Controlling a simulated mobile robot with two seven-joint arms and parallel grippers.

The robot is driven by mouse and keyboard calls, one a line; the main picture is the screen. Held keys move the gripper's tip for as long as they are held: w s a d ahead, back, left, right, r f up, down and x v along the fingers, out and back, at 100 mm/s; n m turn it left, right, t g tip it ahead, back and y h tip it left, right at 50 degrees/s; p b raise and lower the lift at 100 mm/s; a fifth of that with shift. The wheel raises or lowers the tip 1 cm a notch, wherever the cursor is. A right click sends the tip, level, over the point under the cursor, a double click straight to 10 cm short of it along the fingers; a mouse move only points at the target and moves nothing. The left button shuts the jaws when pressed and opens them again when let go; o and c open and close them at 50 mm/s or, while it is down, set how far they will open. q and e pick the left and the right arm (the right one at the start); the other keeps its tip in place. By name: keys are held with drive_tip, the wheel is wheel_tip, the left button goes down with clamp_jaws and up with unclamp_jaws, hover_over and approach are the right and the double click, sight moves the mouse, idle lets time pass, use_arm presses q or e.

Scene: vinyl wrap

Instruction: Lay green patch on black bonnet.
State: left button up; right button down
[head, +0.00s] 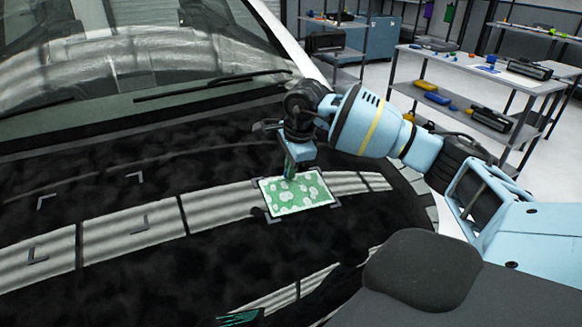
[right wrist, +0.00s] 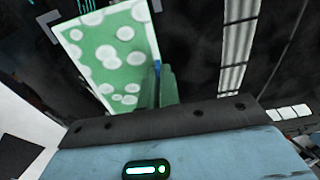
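The green patch (head: 312,196) with pale round spots lies flat, or nearly flat, over the black bonnet (head: 140,265), among grey corner marks. I cannot tell whether all of it touches the bonnet. My right gripper (head: 289,176) points down at the patch's far edge. In the right wrist view its fingers (right wrist: 157,72) are close together at one edge of the green patch (right wrist: 105,55) and appear shut on it. A grey corner mark shows just outside the patch there. My left gripper is not in view.
More corner marks (head: 137,222) lie on the bonnet to the left. The windscreen and wiper (head: 215,84) are behind. A small teal-striped item (head: 240,319), unclear, shows at the bottom edge. A workbench (head: 478,68) with tools stands at the back right.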

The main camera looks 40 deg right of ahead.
drive_tip(key=shift+f, duration=0.15)
drive_tip(key=c, duration=1.6)
unclamp_jaws()
drive_tip(key=shift+o, duration=0.2)
drive_tip(key=v, duration=0.8)
